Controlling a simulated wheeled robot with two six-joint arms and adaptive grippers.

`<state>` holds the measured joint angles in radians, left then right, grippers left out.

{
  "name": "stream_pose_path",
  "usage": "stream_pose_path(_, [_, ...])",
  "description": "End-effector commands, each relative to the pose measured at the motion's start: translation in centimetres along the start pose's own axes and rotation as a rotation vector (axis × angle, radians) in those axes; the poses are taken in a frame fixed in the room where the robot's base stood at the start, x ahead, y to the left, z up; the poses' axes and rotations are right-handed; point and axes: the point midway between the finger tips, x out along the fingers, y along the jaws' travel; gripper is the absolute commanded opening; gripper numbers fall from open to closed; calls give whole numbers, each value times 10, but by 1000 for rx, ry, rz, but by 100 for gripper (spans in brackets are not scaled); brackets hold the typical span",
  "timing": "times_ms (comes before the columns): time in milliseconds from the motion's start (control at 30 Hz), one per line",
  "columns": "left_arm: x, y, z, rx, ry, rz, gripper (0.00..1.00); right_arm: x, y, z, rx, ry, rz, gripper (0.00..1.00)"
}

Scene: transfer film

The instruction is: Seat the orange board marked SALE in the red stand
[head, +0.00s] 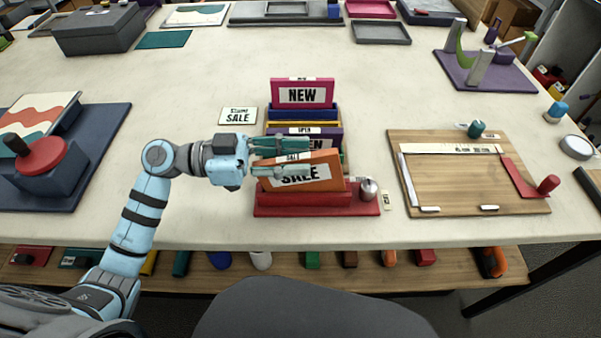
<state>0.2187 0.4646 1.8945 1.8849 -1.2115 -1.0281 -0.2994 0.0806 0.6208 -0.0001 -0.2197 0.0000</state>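The orange board marked SALE (325,182) is at the front of a row of signs, its label facing me and its top edge sloping down to the left. The red stand (290,206) is directly below it on the table. The board's lower edge meets the stand's top in the picture; I cannot tell how deep it sits. My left gripper (297,160) reaches in from the left, one finger in front of the board's upper part and one behind, apparently closed on it. The front finger covers part of the label. My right gripper is out of view.
Behind stand the purple OPEN board (332,138) and the magenta NEW board (302,93) in a blue holder (318,109). A silver knob (368,188) is at the stand's right end. A wooden board (465,185) lies right. A small SALE card (238,116) lies left.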

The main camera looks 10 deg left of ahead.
Motion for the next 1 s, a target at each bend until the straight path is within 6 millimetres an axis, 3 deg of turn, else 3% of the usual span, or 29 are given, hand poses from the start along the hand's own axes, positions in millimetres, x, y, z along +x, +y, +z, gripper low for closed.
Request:
stream_pose_path(33, [0, 0, 0, 0, 0, 0, 17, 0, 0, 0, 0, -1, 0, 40])
stream_pose_path(167, [0, 0, 0, 0, 0, 0, 0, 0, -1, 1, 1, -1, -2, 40])
stream_pose_path(667, [0, 0, -8, 4, 0, 1, 0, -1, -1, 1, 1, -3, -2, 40])
stream_pose_path(867, [0, 0, -44, 6, 0, 2, 0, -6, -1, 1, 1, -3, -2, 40])
stream_pose_path(1000, [0, 0, -90, 10, 0, 1, 0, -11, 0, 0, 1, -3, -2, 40])
